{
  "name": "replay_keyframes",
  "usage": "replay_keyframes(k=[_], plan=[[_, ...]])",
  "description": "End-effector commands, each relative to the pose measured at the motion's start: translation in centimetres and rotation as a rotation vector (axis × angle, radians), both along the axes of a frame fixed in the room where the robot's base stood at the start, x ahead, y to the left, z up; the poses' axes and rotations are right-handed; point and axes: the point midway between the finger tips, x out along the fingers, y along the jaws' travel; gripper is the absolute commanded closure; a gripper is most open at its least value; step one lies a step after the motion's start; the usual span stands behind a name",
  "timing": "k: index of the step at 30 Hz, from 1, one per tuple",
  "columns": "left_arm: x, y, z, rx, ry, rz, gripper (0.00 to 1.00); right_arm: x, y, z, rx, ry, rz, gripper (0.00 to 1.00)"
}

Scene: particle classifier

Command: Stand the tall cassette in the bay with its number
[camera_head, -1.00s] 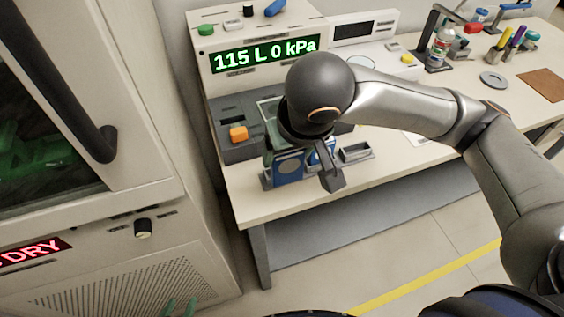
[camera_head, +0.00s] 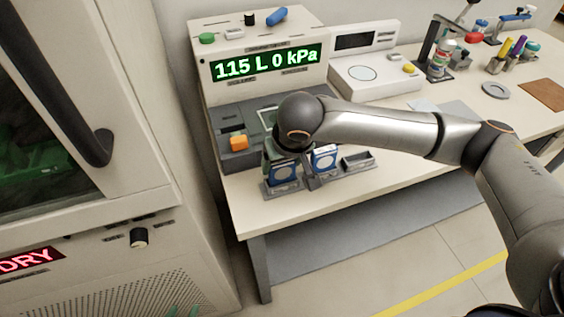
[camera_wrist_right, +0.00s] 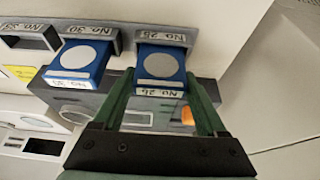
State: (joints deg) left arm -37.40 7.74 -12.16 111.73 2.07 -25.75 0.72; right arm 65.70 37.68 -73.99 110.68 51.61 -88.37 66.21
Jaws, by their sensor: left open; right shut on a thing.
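A blue cassette with a pale disc (camera_head: 283,173) stands upright at the leftmost bay (camera_head: 283,190) of a row on the bench. My right gripper (camera_wrist_right: 160,85) is shut on this cassette, a green finger on each side. In the right wrist view, the cassette (camera_wrist_right: 161,66) and its bay (camera_wrist_right: 165,38) carry upside-down labels that both seem to read No. 25. I cannot tell whether it sits fully down. The right bay (camera_head: 358,162) is empty. My left gripper's open green tips (camera_head: 180,311) show at the bottom edge.
Behind the bays stands an instrument with a green display (camera_head: 268,62) reading 115 L 0 kPa and an orange block (camera_head: 239,142). A balance (camera_head: 362,73) is to its right. A cabinet (camera_head: 150,180) with a dark handle stands at left. The bench's front strip is clear.

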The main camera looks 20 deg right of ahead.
Motion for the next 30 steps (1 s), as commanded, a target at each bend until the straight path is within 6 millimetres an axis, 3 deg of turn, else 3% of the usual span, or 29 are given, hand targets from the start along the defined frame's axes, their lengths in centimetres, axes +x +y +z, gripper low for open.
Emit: replay_keyframes(k=[7, 8, 14, 24, 30], plan=[[0.0, 0.0, 0.2, 0.000, -0.002, -0.001, 0.50, 0.0, 0.0, -0.2, 0.000, 0.001, -0.001, 0.84], [0.0, 0.0, 0.2, 0.000, -0.002, -0.001, 0.50, 0.0, 0.0, -0.2, 0.000, 0.000, -0.001, 0.24], [0.0, 0.0, 0.2, 0.000, -0.002, -0.001, 0.50, 0.0, 0.0, -0.2, 0.000, 0.000, 0.000, 0.02], [-0.4, 0.0, -0.2, 0.000, 0.007, -0.001, 0.50, 0.0, 0.0, 0.1, 0.000, -0.002, 0.000, 0.00], [-0.4, 0.1, 0.6, 0.001, 0.004, 0.001, 0.50, -1.2, 0.0, 3.4, 0.002, -0.003, 0.001, 0.00]])
